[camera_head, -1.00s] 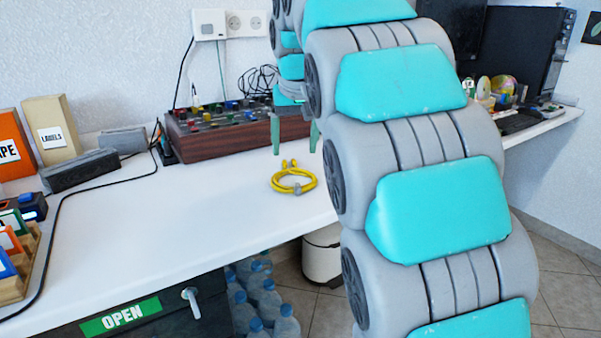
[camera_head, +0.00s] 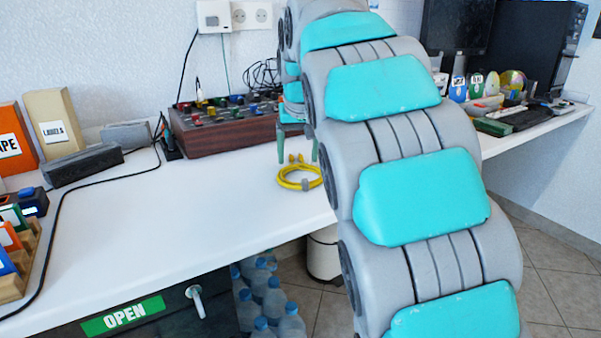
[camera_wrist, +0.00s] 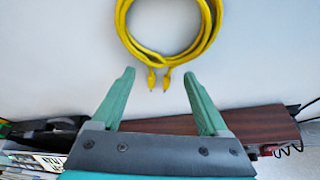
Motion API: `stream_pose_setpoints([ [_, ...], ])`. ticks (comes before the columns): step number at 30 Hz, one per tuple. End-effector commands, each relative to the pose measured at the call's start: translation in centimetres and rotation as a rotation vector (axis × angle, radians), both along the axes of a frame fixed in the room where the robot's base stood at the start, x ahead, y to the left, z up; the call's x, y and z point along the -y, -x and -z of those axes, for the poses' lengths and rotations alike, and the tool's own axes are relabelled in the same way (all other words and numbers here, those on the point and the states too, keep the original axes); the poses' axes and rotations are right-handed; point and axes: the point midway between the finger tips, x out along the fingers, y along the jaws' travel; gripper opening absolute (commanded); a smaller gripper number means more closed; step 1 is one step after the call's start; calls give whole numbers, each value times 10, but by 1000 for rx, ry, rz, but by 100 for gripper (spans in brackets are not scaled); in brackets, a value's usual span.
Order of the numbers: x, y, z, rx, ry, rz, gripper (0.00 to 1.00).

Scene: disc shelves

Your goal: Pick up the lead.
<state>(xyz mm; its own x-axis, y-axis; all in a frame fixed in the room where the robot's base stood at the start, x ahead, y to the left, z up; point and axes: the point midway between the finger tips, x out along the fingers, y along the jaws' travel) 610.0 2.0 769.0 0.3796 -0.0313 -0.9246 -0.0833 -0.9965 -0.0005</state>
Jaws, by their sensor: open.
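The lead is a coiled yellow cable (camera_head: 300,178) lying on the white desk, in front of the wood-sided panel. In the wrist view the yellow coil (camera_wrist: 170,58) is at the top, with its two plug ends pointing toward my gripper. My gripper (camera_wrist: 158,78) is open and empty, its two green fingers spread. In the head view my gripper (camera_head: 297,158) hangs just behind the coil, fingers pointing down. The height between fingertips and desk is hard to tell.
The wood-sided panel (camera_head: 228,131) with coloured knobs stands behind the lead. A dark grey block (camera_head: 83,166), a beige labels box (camera_head: 55,125) and a wooden rack (camera_head: 18,272) are at left. The white desk (camera_head: 170,215) is clear left of the lead.

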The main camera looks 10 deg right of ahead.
Motion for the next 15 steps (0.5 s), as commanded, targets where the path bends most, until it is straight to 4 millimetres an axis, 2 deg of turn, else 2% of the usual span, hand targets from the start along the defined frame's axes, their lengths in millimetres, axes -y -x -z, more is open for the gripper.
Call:
stream_pose_setpoints([
  [2,1,-2,6,-1,0,1,78],
  [8,0,-2,5,1,0,0,78],
  [15,0,-2,5,1,0,0,50],
])
